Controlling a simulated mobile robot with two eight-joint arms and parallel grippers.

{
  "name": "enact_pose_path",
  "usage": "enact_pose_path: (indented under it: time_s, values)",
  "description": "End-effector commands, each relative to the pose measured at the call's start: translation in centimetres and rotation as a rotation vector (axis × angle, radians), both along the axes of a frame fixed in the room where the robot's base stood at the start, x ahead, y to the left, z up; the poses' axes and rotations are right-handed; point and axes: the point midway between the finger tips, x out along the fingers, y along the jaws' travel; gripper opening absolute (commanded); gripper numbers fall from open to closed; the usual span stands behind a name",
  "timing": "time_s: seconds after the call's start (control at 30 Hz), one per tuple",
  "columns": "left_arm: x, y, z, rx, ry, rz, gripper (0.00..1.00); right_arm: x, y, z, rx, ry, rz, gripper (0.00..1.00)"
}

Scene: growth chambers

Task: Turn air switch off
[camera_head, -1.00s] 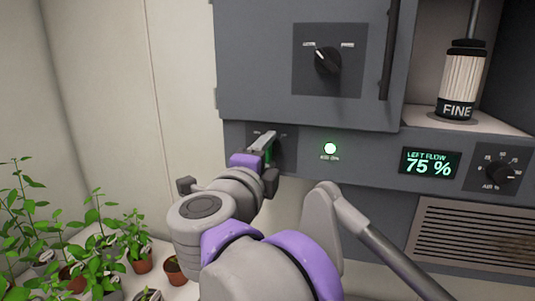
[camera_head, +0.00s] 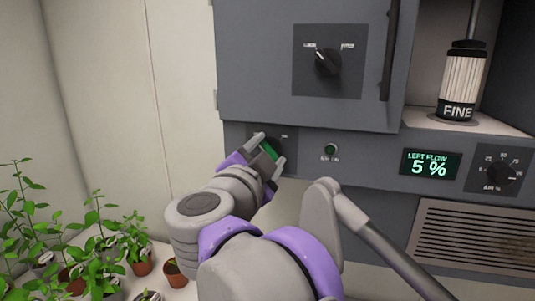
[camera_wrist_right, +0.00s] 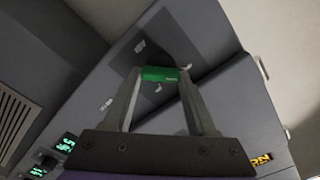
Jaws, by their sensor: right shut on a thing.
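The air switch (camera_head: 269,150) is a knob with a green grip on a dark plate at the lower left of the grey cabinet front. My right gripper (camera_head: 266,148) is at this plate, its two fingers on either side of the green grip. In the right wrist view the green grip (camera_wrist_right: 160,74) lies crosswise between the fingertips, and the gripper is shut on it. The wrist and fingers hide most of the plate and its labels. The air lamp (camera_head: 330,149) beside it is dark. My left gripper is not in view.
A FINE filter (camera_head: 462,82) stands in the recess at right. Potted seedlings (camera_head: 103,245) stand at lower left.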

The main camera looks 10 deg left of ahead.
Motion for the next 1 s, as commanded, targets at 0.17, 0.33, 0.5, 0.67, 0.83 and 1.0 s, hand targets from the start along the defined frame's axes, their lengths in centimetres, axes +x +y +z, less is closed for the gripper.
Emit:
enact_pose_path:
  time_s: [0.17, 0.33, 0.5, 0.67, 0.83, 1.0]
  values:
    - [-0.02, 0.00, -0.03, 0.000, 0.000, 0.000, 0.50, -0.01, 0.01, 0.00, -0.040, 0.001, 0.000, 0.02]
    - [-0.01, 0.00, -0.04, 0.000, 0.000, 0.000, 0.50, 0.00, 0.01, 0.01, -0.052, 0.002, 0.000, 0.02]
    - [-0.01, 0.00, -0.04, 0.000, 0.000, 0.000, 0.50, -0.01, 0.01, 0.01, -0.053, 0.002, 0.000, 0.02]
    - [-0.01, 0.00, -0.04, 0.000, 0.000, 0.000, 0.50, -0.01, 0.01, 0.01, -0.053, 0.002, 0.000, 0.59]
    - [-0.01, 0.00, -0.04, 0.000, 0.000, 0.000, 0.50, -0.01, 0.01, 0.01, -0.052, 0.002, 0.000, 0.88]
    - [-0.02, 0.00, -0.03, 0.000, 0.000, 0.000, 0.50, -0.01, 0.01, 0.01, -0.052, 0.002, 0.000, 0.88]
